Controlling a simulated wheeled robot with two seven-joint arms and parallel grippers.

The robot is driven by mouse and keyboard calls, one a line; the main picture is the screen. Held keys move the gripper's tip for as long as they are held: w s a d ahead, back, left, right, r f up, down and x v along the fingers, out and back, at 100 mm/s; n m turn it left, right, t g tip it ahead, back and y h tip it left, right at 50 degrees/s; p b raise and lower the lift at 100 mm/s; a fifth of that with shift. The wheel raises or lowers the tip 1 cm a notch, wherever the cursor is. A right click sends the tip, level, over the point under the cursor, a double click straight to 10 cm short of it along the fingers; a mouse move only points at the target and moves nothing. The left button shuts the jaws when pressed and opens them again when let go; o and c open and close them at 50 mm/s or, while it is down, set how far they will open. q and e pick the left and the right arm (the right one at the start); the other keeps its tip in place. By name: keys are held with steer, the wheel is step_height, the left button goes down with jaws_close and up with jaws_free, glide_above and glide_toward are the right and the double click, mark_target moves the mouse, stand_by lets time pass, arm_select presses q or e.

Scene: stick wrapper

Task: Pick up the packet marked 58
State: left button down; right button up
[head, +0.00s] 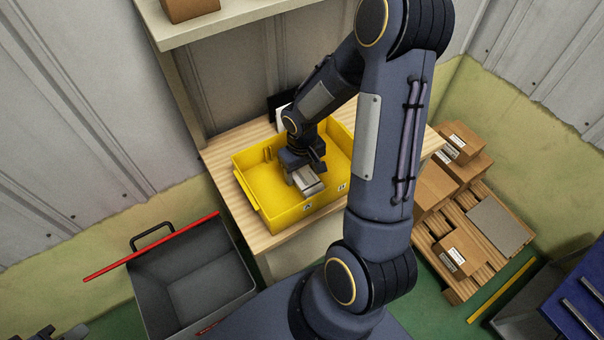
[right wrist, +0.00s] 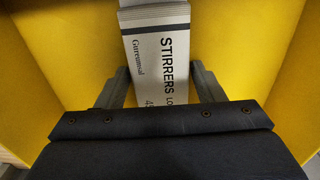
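A pale grey and white packet (right wrist: 162,65) reading "STIRRERS" lies in the yellow bin. Its number is partly hidden by my gripper; only a first digit like a 4 shows. Another pale packet (right wrist: 145,13) lies just beyond it. In the head view the pale packets (head: 304,181) show under my right gripper (head: 305,163). My right gripper is down inside the bin, its fingers apart on either side of the STIRRERS packet; it does not look clamped. My left gripper (head: 62,333) is only partly in view at the bottom left. No 58 is readable.
The yellow bin (head: 262,208) stands on a wooden table (head: 226,150), its walls close around my right gripper. A grey crate (head: 190,275) with a red bar (head: 150,247) is at left. Cardboard boxes (head: 460,250) sit on a pallet at right. A shelf (head: 225,20) is above.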

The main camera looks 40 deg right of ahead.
steer(key=c, duration=0.6)
steer(key=shift+r, duration=0.15)
